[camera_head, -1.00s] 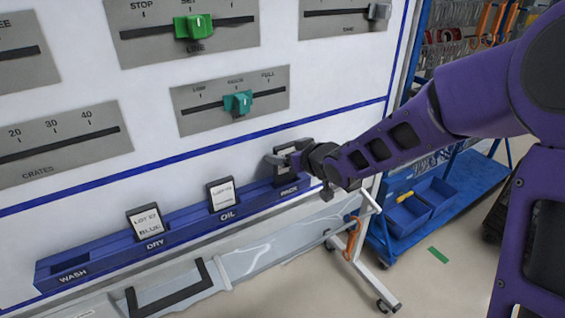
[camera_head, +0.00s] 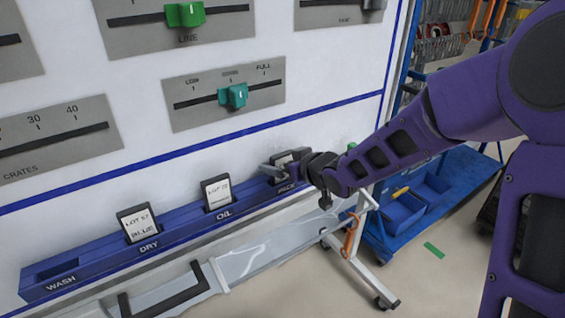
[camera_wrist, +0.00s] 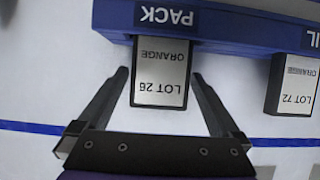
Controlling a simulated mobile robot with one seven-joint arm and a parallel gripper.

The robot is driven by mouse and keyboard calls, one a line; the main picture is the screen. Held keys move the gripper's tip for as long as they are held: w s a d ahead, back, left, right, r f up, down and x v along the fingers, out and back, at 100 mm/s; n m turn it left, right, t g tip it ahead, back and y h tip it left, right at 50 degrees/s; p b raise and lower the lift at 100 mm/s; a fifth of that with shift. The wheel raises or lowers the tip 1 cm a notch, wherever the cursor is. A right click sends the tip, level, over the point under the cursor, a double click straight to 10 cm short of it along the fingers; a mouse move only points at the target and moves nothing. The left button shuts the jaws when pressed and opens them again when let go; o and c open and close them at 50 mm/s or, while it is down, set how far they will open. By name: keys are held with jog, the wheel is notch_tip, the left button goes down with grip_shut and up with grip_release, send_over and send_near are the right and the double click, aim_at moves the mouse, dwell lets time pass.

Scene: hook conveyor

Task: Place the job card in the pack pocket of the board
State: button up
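The job card (camera_wrist: 160,75), black-framed with a white label reading LOT 26 ORANGE, is in the pack pocket (camera_wrist: 205,22) of the blue rail. It appears upside down in the wrist view, its lower end inside the pocket and its upper part sticking out. My gripper (camera_wrist: 160,76) is open, one finger on each side of the card, with a visible gap on both sides. In the head view, my gripper (camera_head: 280,168) is at the right end of the rail and partly hides the card (camera_head: 283,158).
The dry pocket holds a LOT 57 BLUE card (camera_head: 138,222) and the oil pocket a LOT 72 card (camera_head: 217,192). The wash pocket (camera_head: 55,270) is empty. Sliders such as the teal knob (camera_head: 233,95) sit above. A blue cart (camera_head: 440,205) stands right of the board.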

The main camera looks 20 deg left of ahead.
jog(key=shift+r, duration=0.1)
jog(key=shift+r+p, duration=0.25)
jog(key=shift+p, duration=0.05)
jog(key=p+v, duration=0.3)
jog(key=v, duration=0.8)
jog(key=shift+s+d, duration=0.25)
jog(key=shift+d, duration=0.15)
